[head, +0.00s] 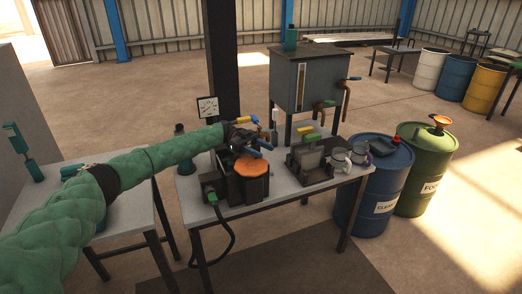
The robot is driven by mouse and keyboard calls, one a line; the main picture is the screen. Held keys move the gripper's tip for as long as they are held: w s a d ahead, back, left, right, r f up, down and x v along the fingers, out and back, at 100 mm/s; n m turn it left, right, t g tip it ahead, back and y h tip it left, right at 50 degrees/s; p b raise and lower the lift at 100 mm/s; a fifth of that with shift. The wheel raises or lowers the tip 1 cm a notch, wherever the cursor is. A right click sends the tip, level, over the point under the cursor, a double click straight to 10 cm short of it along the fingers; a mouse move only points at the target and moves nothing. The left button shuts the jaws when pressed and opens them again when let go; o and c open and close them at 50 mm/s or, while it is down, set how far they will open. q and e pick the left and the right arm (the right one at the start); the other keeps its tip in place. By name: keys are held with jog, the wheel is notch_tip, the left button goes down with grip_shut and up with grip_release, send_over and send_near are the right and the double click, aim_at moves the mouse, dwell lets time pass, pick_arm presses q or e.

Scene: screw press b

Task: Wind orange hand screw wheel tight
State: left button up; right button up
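The orange hand screw wheel (252,168) sits on top of a dark press (247,188) near the middle of the table. My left arm, in a green sleeve, reaches in from the left. My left gripper (262,148) is just above and behind the wheel, its bluish fingertips close to the wheel's far edge. I cannot tell whether they touch the wheel, and the gap between the fingers is too small to read. My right gripper is not in view.
The table (222,219) also holds a grey machine block (309,157) and metal mugs (341,158) to the right. A gauge (208,107) and grey tank (305,82) stand behind. Blue (374,190) and green (424,175) drums stand at the right.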

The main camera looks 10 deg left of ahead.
pick_arm(q)
jog(key=shift+r, duration=0.2)
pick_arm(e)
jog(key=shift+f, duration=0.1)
pick_arm(q)
jog(key=shift+r, duration=0.3)
notch_tip(320, 180, up, 2)
jog(key=shift+r+b, duration=0.25)
jog(key=shift+b, duration=0.5)
jog(key=s+d+r+b, duration=0.2)
jog(key=s+d+r, duration=0.2)
jog(key=d+r, duration=0.3)
jog(key=d, duration=0.4)
jog(key=shift+r, duration=0.25)
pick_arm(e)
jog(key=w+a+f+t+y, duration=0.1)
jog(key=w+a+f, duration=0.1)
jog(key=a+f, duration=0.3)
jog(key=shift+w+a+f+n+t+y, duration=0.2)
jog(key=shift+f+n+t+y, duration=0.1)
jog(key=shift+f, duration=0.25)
